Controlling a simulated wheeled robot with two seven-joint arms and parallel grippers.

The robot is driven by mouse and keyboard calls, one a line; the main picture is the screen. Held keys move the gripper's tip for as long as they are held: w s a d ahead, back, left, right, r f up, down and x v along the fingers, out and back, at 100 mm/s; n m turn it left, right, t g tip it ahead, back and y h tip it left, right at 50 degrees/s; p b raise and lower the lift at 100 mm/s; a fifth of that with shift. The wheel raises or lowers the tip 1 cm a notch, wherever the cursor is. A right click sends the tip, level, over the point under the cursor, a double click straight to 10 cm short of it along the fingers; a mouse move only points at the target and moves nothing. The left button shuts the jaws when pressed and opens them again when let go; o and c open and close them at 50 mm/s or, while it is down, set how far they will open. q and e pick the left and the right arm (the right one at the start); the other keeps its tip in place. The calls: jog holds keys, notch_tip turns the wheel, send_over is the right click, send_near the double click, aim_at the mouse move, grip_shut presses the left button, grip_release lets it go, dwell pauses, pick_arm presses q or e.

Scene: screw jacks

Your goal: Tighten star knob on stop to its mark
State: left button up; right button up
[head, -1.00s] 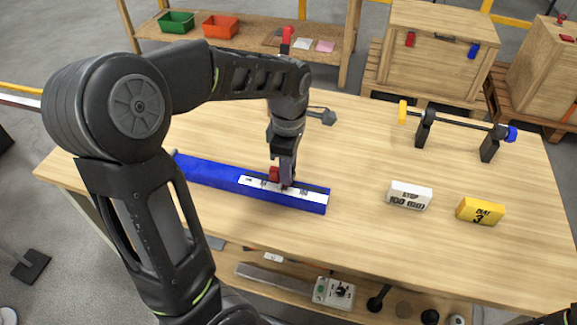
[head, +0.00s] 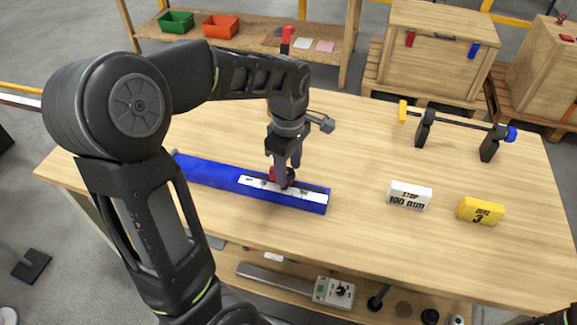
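A long blue rail (head: 215,176) lies on the table, with a white scale strip (head: 312,194) along its right part. A small red star knob (head: 291,176) sits on the stop at the strip. The stop itself is mostly hidden. My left gripper (head: 286,172) points down at the knob, with its two dark fingers beside it. A gap shows between the fingers higher up, but whether they press on the knob is unclear. The knob's mark is too small to make out. A white block (head: 409,196) reads "STOP 100 mm". My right gripper is not clearly visible.
A yellow block (head: 480,211) with a "3" stands right of the white one. A dark bar on two stands (head: 458,122), with yellow and blue ends, is at the back right. A grey-headed tool (head: 323,123) lies behind my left gripper. The table (head: 370,250) is clear in front.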

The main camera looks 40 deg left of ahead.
pick_arm(q)
jog(key=shift+o, duration=0.4)
notch_tip(320, 180, up, 8)
jog(key=shift+f, duration=0.1)
dwell(0.7)
